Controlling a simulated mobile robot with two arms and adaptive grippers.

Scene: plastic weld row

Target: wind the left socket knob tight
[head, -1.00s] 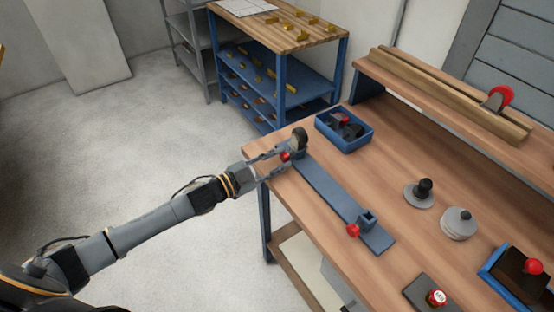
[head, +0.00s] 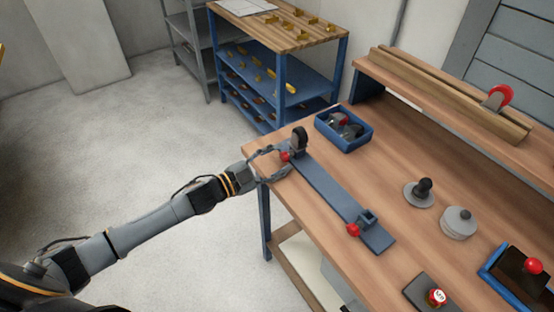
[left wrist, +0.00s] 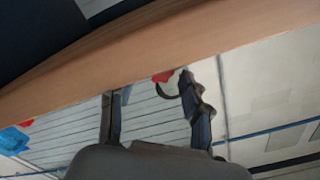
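A long blue bar (head: 330,190) lies along the bench's left edge with a socket at each end. In the far-left socket stands a dark rounded piece (head: 299,140), upright. The red left socket knob (head: 285,156) sits at its side, facing my left gripper (head: 279,162). The gripper's fingers are spread on either side of the knob; contact cannot be told. In the left wrist view the gripper (left wrist: 152,108) is open, with a red patch (left wrist: 163,77) ahead between the fingers, perhaps the knob. The near socket (head: 368,217) looks empty, with its own red knob (head: 353,230). My right gripper is not in view.
A blue bin (head: 362,140) of dark parts stands right of the left socket. A black-knobbed disc (head: 420,193), a stack of grey discs (head: 459,223), a red-and-white button (head: 436,298) and a blue-edged tray (head: 490,272) occupy the bench's right. Floor is clear to the left.

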